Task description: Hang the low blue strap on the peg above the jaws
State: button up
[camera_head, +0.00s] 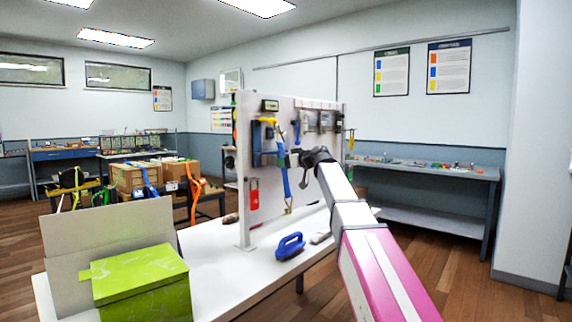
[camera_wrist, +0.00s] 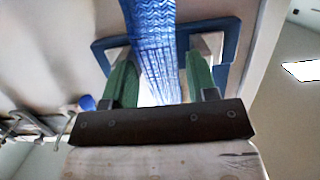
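The low blue strap (camera_head: 285,182) hangs along the white upright board (camera_head: 250,215), with a metal hook at its lower end. My gripper (camera_head: 293,159) is at the board, level with the strap's upper part. In the wrist view the woven blue strap (camera_wrist: 154,45) runs between the two green fingers of my gripper (camera_wrist: 162,82). The fingers stand apart, one on each side of the strap; firm contact is not visible. A yellow-topped fitting (camera_head: 267,121) is on the board above. I cannot tell which fitting is the named peg.
A blue frame-like part (camera_wrist: 233,40) lies behind the fingers. A red tag (camera_head: 254,194) hangs left of the strap. A blue-handled tool (camera_head: 290,246) and a green box (camera_head: 142,287) are on the white table (camera_head: 215,262). Metal hooks (camera_wrist: 25,127) show at the wrist view's lower left.

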jog(key=shift+o, duration=0.7)
jog(key=shift+s+d, duration=0.1)
jog(key=shift+d, duration=0.05)
jog(key=v, duration=1)
jog(key=s+d+f+m+g+h, duration=0.1)
jog(key=s+d+f+h, duration=0.1)
jog(key=f, duration=0.9)
jog(key=s+d+f+m+g+h, duration=0.1)
jog(key=s+d+f+m+h, duration=0.1)
jog(key=f, duration=0.9)
jog(key=s+d+f+m+g+h, duration=0.1)
jog(key=s+d+f+m, duration=0.1)
jog(key=f, duration=0.9)
jog(key=shift+s+d+f+g+h, duration=0.1)
jog(key=shift+s+f+g+h, duration=0.15)
jog(key=shift+s+g+h, duration=0.2)
jog(key=s+d+f+m+g+h, duration=0.2)
jog(key=s+d+f, duration=0.3)
jog(key=s+f, duration=0.5)
jog(key=s+d+f+m+g+h, duration=0.3)
jog(key=s+f, duration=0.8)
jog(key=f, duration=0.5)
jog(key=shift+d+f+g+h, duration=0.15)
jog(key=shift+d+g+h, duration=0.2)
jog(key=shift+d+h, duration=0.45)
jog(key=shift+s+d, duration=0.15)
